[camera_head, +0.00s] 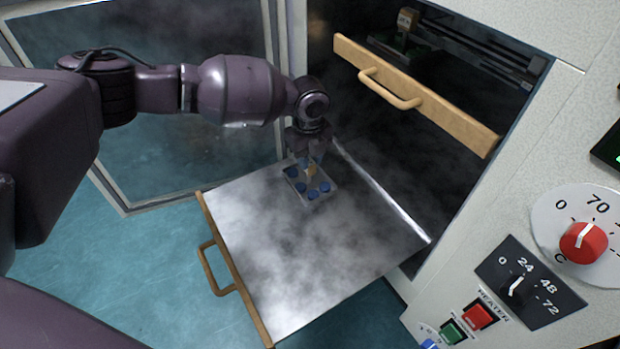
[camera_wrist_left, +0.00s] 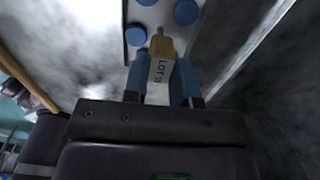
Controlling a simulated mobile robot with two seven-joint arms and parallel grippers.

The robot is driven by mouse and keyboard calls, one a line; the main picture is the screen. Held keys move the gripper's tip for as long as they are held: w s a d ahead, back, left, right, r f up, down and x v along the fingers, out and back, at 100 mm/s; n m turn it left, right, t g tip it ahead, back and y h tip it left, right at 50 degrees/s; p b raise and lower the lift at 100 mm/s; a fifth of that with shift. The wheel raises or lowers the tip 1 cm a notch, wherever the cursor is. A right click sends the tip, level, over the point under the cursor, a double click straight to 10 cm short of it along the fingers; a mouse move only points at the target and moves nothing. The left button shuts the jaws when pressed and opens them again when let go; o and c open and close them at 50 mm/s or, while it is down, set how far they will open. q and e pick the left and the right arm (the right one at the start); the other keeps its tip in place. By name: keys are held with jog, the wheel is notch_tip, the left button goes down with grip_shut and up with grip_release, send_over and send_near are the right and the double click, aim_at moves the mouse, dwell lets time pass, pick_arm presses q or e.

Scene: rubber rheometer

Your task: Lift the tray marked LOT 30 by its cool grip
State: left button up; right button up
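A small pale tray (camera_head: 324,184) with several blue discs lies near the back corner of the pulled-out metal shelf. Its tan grip (camera_head: 312,170) stands up at the tray's far side. In the left wrist view the grip (camera_wrist_left: 162,47) bears a label starting "LOT 3"; its last character is unclear. The tray appears to rest on the shelf. My right gripper is out of view.
The shelf (camera_head: 290,270) has a wooden front and handle (camera_head: 212,270). Above it, an upper shelf's wooden front (camera_head: 440,105) juts out, with another tan-gripped item (camera_head: 407,20) behind it. A glass door (camera_head: 180,165) stands open at left. Steam drifts around. A control panel is at right.

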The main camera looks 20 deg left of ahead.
pick_arm(q)
jog(key=shift+r+p, duration=0.65)
jog(key=shift+r, duration=1)
jog(key=shift+c, duration=0.3)
jog(key=shift+f, duration=0.1)
